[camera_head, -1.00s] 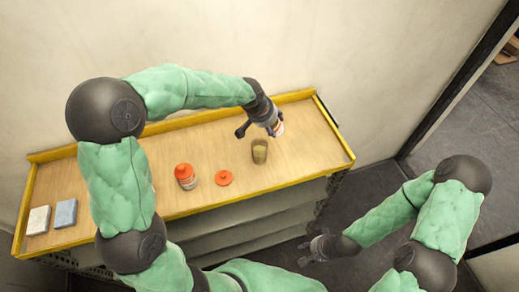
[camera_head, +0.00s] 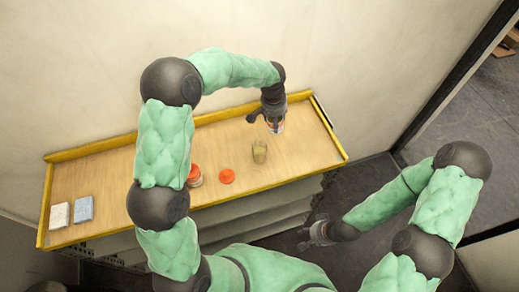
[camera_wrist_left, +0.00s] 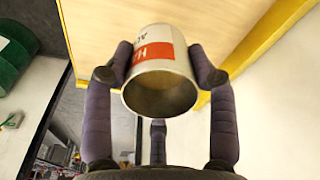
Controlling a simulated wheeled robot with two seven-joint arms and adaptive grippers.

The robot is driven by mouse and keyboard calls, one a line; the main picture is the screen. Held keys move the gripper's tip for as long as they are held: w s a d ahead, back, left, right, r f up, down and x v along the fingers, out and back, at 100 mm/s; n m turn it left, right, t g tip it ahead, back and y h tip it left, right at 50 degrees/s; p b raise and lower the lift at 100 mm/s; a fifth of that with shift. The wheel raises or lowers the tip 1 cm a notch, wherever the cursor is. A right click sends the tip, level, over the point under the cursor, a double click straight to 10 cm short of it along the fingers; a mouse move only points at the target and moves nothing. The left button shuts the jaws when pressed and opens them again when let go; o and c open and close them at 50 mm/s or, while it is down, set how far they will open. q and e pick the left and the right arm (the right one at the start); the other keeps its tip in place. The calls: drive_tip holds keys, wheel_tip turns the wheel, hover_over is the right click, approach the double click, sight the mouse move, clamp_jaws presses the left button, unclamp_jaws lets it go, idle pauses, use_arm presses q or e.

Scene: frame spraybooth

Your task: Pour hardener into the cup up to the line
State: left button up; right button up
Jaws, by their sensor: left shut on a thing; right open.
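My left gripper (camera_head: 268,117) is shut on a small light-coloured can (camera_head: 275,126) behind the cup and a little to its right. In the left wrist view the can (camera_wrist_left: 152,52) has a red label with white letters, and its open-looking round end faces the camera. A clear cup (camera_head: 259,153) with yellowish contents stands upright on the bench, apart from the can. Its line is too small to make out. An orange-red lid (camera_head: 226,176) lies flat to the left of the cup. My right gripper (camera_head: 312,241) is open and empty, low in front of the bench.
The wooden bench (camera_head: 300,150) has a raised yellow rim. A red-capped container (camera_head: 193,170) is partly hidden by my left arm. A white pad (camera_head: 59,215) and a blue-grey pad (camera_head: 83,208) lie at the left end. The bench right of the cup is clear.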

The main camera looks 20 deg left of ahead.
use_arm(q)
drive_tip(key=shift+w, duration=0.1)
idle(0.5)
drive_tip(key=shift+r+p, duration=1.35)
drive_tip(key=shift+r, duration=0.7)
drive_tip(key=shift+f, duration=0.1)
